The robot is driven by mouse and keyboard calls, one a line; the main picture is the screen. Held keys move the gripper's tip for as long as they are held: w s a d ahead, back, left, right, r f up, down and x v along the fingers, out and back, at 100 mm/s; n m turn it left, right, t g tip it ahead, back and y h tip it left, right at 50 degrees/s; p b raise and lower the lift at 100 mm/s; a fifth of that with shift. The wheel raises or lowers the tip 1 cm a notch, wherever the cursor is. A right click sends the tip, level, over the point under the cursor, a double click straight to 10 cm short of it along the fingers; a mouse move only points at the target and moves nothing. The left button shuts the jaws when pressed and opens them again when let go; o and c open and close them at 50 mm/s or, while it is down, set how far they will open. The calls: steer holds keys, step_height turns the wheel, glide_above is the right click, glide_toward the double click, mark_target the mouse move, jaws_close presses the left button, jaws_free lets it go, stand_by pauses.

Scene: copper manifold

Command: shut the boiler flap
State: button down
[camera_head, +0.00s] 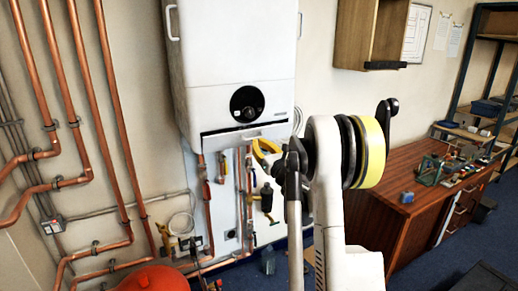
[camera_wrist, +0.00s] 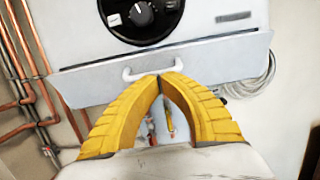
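The white boiler (camera_head: 232,65) hangs on the wall with a round black dial (camera_head: 247,104). Its flap (camera_head: 222,141) is a pale panel along the bottom, with a dark line along its top edge. It appears tilted outward. In the wrist view the flap (camera_wrist: 225,55) spans the picture below the dial, with a white handle (camera_wrist: 148,67) at its middle. My gripper (camera_wrist: 161,79) has its yellow fingertips together just below the right part of the handle. Nothing shows between them; contact with the flap is unclear. In the head view my gripper (camera_head: 264,150) is partly hidden by my arm.
Copper pipes (camera_head: 67,95) run up the wall at left, with more pipes and valves below the boiler. A red vessel (camera_head: 152,279) stands low in front. A wooden cabinet (camera_head: 372,35) and a wooden desk (camera_head: 405,180) are at right.

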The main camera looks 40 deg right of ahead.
steer(key=shift+w+d+r+p, duration=0.1)
steer(key=shift+w+r+p, duration=0.1)
steer(key=shift+w+r, duration=0.3)
steer(key=shift+w+d+r+p, duration=0.15)
steer(key=shift+w+r, duration=0.15)
steer(key=shift+r, duration=0.4)
